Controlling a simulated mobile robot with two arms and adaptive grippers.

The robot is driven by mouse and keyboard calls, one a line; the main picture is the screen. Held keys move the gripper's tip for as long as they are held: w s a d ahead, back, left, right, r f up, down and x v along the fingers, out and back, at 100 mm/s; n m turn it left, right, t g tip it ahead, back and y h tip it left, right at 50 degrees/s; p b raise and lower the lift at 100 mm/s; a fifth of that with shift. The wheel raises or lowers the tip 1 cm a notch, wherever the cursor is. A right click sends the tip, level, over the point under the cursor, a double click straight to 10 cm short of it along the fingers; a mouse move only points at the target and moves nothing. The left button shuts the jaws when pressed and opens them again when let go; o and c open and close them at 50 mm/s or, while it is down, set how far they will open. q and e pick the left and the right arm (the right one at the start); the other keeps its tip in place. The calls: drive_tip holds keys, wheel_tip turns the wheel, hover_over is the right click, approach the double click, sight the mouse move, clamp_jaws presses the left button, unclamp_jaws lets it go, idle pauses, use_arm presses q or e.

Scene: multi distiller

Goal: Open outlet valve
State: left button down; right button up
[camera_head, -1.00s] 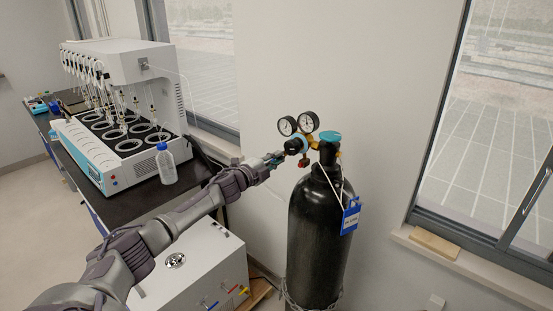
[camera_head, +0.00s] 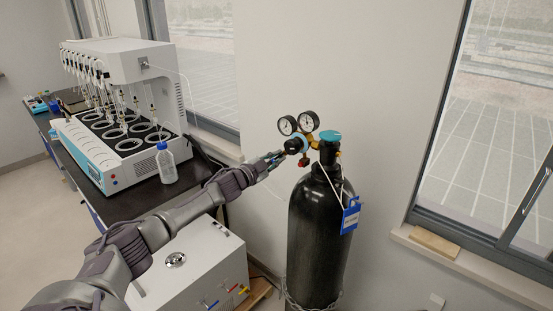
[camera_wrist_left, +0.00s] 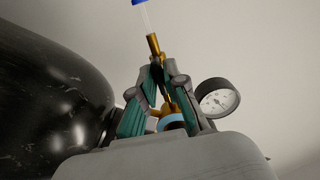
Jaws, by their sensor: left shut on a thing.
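The black gas cylinder (camera_head: 316,240) stands upright with a turquoise handwheel (camera_head: 330,136) on top. A brass regulator (camera_head: 314,143) with two round gauges (camera_head: 297,124) is fitted to its side. A black outlet valve knob (camera_head: 293,146) sits on the regulator's left. My left gripper (camera_head: 284,156) reaches in from the left and is shut at this knob. In the left wrist view, the gripper's teal-padded fingers (camera_wrist_left: 164,80) close around a dark part, mostly hidden between them. A light-blue ring (camera_wrist_left: 170,122) and a gauge (camera_wrist_left: 219,98) show beside them. My right gripper is out of view.
A white distiller (camera_head: 124,85) and a clear bottle with a blue cap (camera_head: 166,164) stand on the dark bench at left. A white box (camera_head: 190,262) stands below my left arm. A blue tag (camera_head: 350,217) hangs on the cylinder. The wall lies close behind.

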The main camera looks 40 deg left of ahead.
use_arm(q)
drive_tip(key=shift+f, duration=0.1)
idle(0.3)
drive_tip(key=c, duration=1.2)
unclamp_jaws()
drive_tip(key=s+a, duration=0.1)
drive_tip(key=s, duration=1.1)
